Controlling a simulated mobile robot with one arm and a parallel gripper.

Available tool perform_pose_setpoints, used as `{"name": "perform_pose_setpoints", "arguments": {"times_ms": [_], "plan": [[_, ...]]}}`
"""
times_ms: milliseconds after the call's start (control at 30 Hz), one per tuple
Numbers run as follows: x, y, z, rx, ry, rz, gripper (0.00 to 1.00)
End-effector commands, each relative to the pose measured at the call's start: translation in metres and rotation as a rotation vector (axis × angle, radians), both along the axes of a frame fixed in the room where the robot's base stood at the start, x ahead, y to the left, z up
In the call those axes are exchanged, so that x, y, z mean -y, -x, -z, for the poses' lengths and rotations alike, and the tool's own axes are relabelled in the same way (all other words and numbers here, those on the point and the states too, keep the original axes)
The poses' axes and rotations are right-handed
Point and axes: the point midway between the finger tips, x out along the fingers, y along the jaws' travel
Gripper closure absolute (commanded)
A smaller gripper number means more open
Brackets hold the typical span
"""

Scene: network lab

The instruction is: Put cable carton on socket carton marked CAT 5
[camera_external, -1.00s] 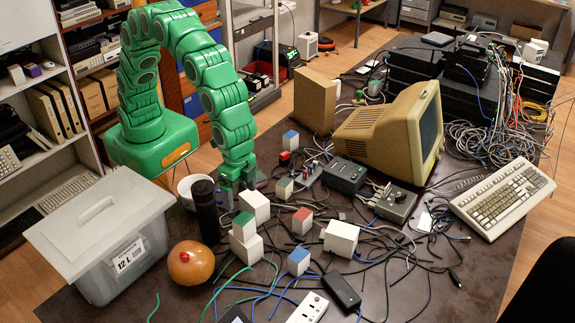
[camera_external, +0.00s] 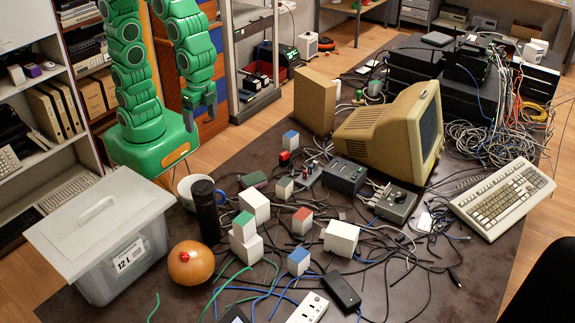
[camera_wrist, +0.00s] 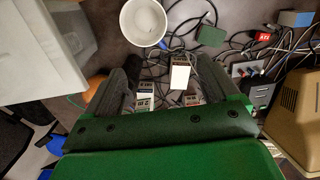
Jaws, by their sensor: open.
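Several small cartons stand among the cables on the table; their labels are too small to read, so I cannot tell which is the cable carton or the CAT 5 one. A green-topped carton (camera_external: 243,224) rests on a white carton (camera_external: 247,249). Beside them are another white carton (camera_external: 256,206), a red-topped one (camera_external: 302,221), a blue-topped one (camera_external: 298,262) and a larger white one (camera_external: 341,239).
A flat green box (camera_external: 253,180) lies near the bowl. A monitor (camera_external: 385,135) and keyboard (camera_external: 503,198) stand right. Loose cables cover the middle.

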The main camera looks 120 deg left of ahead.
Motion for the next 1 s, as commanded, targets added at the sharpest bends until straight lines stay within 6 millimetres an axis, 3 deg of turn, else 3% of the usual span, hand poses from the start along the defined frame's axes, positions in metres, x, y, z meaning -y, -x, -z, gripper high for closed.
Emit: {"name": "perform_pose_setpoints", "arguments": {"times_ms": [300, 700, 833, 1000], "plan": [[-0.022, 0.084, -0.010, -0.022, 0.000, -0.004, 0.12], [-0.039, 0.186, -0.005, -0.050, 0.009, -0.006, 0.12], [-0.040, 0.209, -0.001, -0.057, 0.014, -0.005, 0.12], [-0.043, 0.224, 0.002, -0.062, 0.012, -0.006, 0.12]]}}
